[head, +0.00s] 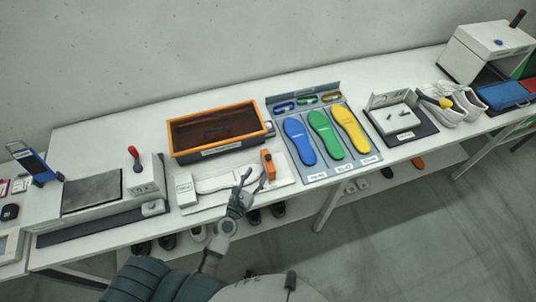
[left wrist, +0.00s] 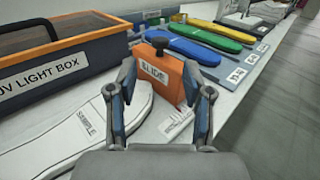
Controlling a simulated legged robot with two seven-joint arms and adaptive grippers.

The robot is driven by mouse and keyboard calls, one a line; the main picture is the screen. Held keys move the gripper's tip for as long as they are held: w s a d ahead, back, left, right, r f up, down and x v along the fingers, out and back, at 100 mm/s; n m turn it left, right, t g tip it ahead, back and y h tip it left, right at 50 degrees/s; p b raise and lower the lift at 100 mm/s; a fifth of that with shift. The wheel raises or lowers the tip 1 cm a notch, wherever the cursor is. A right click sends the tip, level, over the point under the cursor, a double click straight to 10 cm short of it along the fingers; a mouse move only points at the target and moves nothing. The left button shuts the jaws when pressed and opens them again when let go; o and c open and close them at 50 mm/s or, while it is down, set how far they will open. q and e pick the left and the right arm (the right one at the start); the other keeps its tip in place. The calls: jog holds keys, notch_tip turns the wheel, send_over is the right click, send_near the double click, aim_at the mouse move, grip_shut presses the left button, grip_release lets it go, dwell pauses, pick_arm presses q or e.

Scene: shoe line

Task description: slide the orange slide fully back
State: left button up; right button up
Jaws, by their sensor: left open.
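The orange slide (head: 268,165) is a small upright block with a dark knob on top, standing at the right end of the white measuring board (head: 285,173). In the left wrist view the slide (left wrist: 165,76) carries a label reading SLIDE and shows between my fingers. A white sample sole (head: 215,183) lies flat on the board to the left of the slide. My left gripper (head: 253,183) is open, its two fingers reaching toward the slide from the front. In the left wrist view my left gripper (left wrist: 163,90) has a finger on each side of the slide; contact cannot be told. My right gripper is not in view.
The orange-rimmed UV light box (head: 172,143) stands behind the board. A panel with blue, green and yellow insoles (head: 325,137) lies to the right. A small white box (head: 186,190) stands at the board's left end. The table's front edge is close to my arm.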

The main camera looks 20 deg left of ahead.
aim_at(267, 159)
pick_arm(q)
jog(key=w, duration=0.3)
jog(key=w+d, duration=0.1)
jog(key=w, duration=0.2)
jog(key=w+d, duration=0.1)
jog(key=w, duration=0.3)
jog(key=shift+p, duration=0.3)
grip_shut()
